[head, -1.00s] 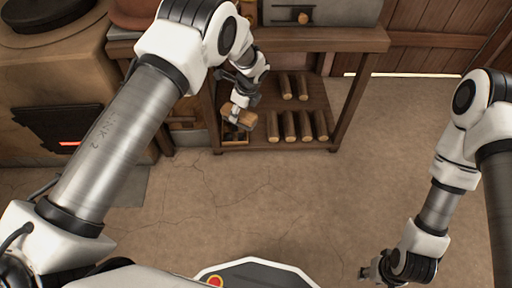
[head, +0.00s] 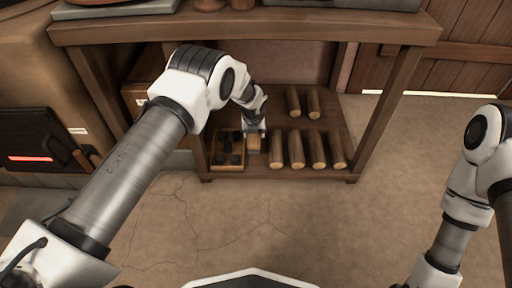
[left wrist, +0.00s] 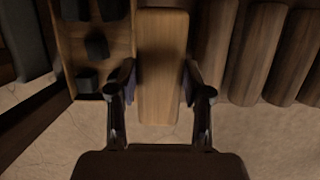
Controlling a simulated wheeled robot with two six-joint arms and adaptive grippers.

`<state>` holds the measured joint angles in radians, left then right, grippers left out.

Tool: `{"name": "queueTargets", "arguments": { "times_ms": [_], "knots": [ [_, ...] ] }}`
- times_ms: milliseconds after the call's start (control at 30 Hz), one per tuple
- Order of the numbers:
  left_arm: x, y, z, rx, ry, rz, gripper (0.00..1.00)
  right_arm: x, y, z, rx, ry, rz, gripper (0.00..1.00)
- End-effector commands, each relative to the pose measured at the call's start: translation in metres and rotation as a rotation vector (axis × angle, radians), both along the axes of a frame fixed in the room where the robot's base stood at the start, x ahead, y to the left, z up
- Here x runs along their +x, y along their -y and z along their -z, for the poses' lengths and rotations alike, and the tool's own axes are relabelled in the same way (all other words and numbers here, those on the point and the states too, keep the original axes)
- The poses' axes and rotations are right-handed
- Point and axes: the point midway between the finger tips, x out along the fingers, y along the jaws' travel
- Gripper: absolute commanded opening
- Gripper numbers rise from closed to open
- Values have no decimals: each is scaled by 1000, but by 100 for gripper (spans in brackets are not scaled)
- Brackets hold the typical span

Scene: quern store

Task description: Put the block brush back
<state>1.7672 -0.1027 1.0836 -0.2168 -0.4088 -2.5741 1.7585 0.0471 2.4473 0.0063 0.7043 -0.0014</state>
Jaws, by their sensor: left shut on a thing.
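The block brush (left wrist: 160,65) is a pale wooden block between the fingers of my left gripper (left wrist: 161,88) in the left wrist view. My left gripper (head: 254,132) is shut on it. In the head view the block brush (head: 254,145) is at the low shelf (head: 240,175), between a wooden tray and a row of logs. I cannot tell whether its underside touches the shelf. Bristles do not show. My right gripper is outside the picture; only part of that arm shows at the right.
The compartmented wooden tray (head: 215,164) with several dark pieces is close left of the brush. Several round logs (head: 297,151) lie close on its right. A table top (head: 300,26) is above, with legs at both sides. A stove (head: 30,140) glows at left.

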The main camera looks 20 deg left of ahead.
Motion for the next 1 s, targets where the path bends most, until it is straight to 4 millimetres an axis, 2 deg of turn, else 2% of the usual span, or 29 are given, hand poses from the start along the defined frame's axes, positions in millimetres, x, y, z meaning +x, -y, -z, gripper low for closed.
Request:
{"name": "queueTargets", "arguments": {
  "times_ms": [33, 333, 367, 400, 700, 733, 767, 800, 1000],
  "knots": [
    [0, 0, 23, 0, 0, -1, 11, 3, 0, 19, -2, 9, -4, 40],
    [1, 0, 69, -1, 1, -2, 11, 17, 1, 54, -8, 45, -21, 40],
    [1, 0, 71, -1, 1, -2, 11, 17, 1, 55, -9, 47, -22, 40],
    [1, 0, 70, -1, 2, -2, 6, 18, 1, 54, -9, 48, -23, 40],
    [0, 0, 71, 0, 1, -2, 5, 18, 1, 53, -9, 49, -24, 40],
    [0, 0, 71, 0, 1, -2, 56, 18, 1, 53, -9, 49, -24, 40],
    [0, 0, 70, 0, 1, -2, 67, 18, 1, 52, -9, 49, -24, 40],
    [0, 0, 70, 0, 1, -2, 74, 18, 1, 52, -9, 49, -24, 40],
    [0, 0, 70, -1, 0, -2, 74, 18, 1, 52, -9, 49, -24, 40]
  ]
}}
